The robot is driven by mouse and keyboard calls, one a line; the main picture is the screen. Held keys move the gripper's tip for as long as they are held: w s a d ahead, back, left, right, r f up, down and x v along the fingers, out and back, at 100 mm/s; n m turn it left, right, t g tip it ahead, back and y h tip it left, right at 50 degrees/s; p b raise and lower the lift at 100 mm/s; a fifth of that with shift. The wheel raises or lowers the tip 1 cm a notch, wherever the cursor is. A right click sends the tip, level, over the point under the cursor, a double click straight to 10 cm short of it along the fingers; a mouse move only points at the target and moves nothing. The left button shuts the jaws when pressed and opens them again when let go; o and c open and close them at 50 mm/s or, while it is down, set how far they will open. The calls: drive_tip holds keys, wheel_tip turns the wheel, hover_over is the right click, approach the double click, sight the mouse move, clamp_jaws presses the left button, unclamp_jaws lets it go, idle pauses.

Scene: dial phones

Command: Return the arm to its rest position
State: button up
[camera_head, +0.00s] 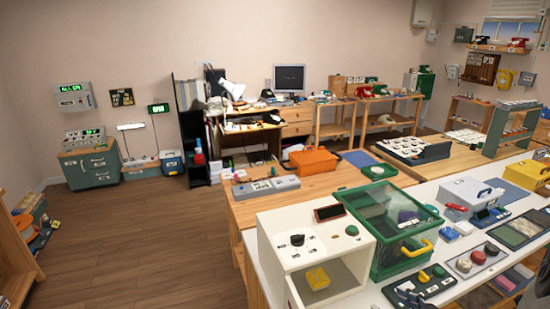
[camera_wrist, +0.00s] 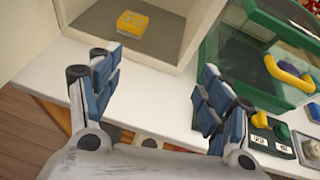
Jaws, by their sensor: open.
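My gripper (camera_wrist: 147,100) shows in the wrist view, with its two blue-padded fingers spread wide apart and nothing between them. It is in front of the white open-fronted box (camera_wrist: 90,45), apart from the yellow block (camera_wrist: 131,23) inside that box. In the head view the arm and gripper do not show clearly. The same white box (camera_head: 275,235) stands on the near white table there, with the yellow block (camera_head: 318,279) on its floor.
A green clear-sided case (camera_head: 385,225) with a yellow handle stands right of the white box. Wooden tables (camera_head: 330,185) stand behind. The wooden floor (camera_head: 140,240) at left is clear.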

drive_tip(key=s+a+r+n+g+y, duration=0.2)
drive_tip(key=s+a+r+n+g, duration=0.2)
drive_tip(key=a+r+n, duration=0.45)
drive_tip(key=s+a+r+n+g+y, duration=0.1)
drive_tip(key=s+a+r+n+g, duration=0.4)
drive_tip(key=a, duration=0.7)
drive_tip(key=s+a+r+n+g+h, duration=0.1)
drive_tip(key=s+a+r+n+h, duration=0.25)
drive_tip(key=s+n, duration=0.4)
drive_tip(key=s+d+r+n+t+h, duration=0.2)
drive_tip(key=s+d+r+n+h, duration=0.3)
drive_tip(key=n, duration=0.3)
drive_tip(key=shift+s+d+n+h, duration=0.2)
drive_tip(key=shift+s+n+h, duration=0.2)
drive_tip(key=shift+s, duration=0.45)
